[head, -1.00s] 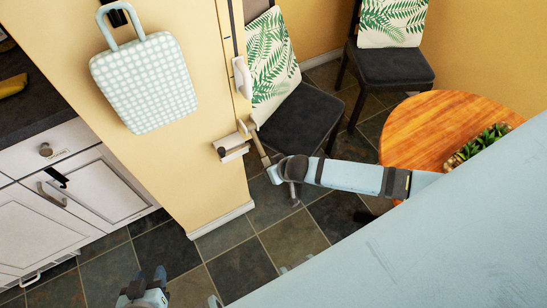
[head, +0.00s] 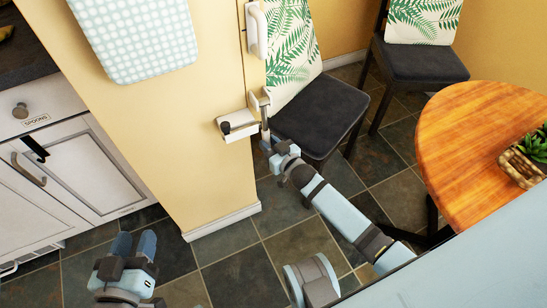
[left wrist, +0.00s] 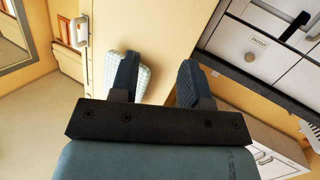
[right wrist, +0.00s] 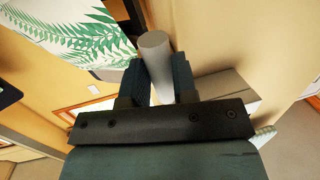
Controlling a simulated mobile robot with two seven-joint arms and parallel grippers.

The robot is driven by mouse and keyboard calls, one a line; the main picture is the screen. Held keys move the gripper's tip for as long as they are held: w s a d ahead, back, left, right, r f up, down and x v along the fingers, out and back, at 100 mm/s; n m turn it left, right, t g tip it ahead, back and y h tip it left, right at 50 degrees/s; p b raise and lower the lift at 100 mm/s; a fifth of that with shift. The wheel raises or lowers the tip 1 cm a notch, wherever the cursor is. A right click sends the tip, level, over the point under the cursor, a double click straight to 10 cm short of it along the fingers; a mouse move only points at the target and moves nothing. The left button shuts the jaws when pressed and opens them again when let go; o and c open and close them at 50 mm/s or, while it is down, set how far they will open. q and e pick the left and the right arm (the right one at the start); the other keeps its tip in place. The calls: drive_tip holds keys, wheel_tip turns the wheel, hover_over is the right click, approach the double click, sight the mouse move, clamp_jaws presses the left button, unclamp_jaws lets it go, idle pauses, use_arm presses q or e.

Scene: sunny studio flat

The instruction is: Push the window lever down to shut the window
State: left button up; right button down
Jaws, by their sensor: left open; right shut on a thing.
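A pale rod (right wrist: 157,58), which looks like the window lever, is between the two fingers of my right gripper (right wrist: 158,80) in the right wrist view. My right gripper is shut on it. In the head view the lever (head: 265,117) stands nearly upright beside a white wall fitting (head: 238,125), and my right gripper (head: 270,143) is at its lower end. The window pane is not clearly visible, so I cannot tell how far it is open. My left gripper (head: 135,245) is open and empty, low over the floor; its spread fingers also show in the left wrist view (left wrist: 158,82).
A white handle (head: 257,30) is on the wall edge above the fitting. A dark chair (head: 318,112) with a leaf-patterned back stands close behind my right gripper. A round wooden table (head: 475,125) is at right, white cabinets (head: 75,170) at left.

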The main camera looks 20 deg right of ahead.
drive_tip(key=shift+w+t+b, duration=0.6)
drive_tip(key=shift+w+b, duration=0.25)
drive_tip(key=shift+b, duration=0.05)
use_arm(q)
drive_tip(key=shift+w+d+r+t+h, duration=0.1)
drive_tip(key=shift+d+r+t+h, duration=0.3)
drive_tip(key=shift+r, duration=0.5)
drive_tip(key=shift+s+d+r+t+h, duration=0.1)
drive_tip(key=shift+d+r+t+h, duration=0.25)
drive_tip(key=shift+r, duration=0.55)
drive_tip(key=shift+w+d+r+t+h, duration=0.1)
drive_tip(key=shift+d+r+t+h, duration=0.25)
drive_tip(key=shift+r, duration=0.55)
use_arm(e)
drive_tip(key=shift+w+r, duration=0.1)
drive_tip(key=shift+r, duration=0.05)
use_arm(q)
drive_tip(key=shift+a, duration=0.1)
use_arm(e)
drive_tip(key=c, duration=0.9)
unclamp_jaws()
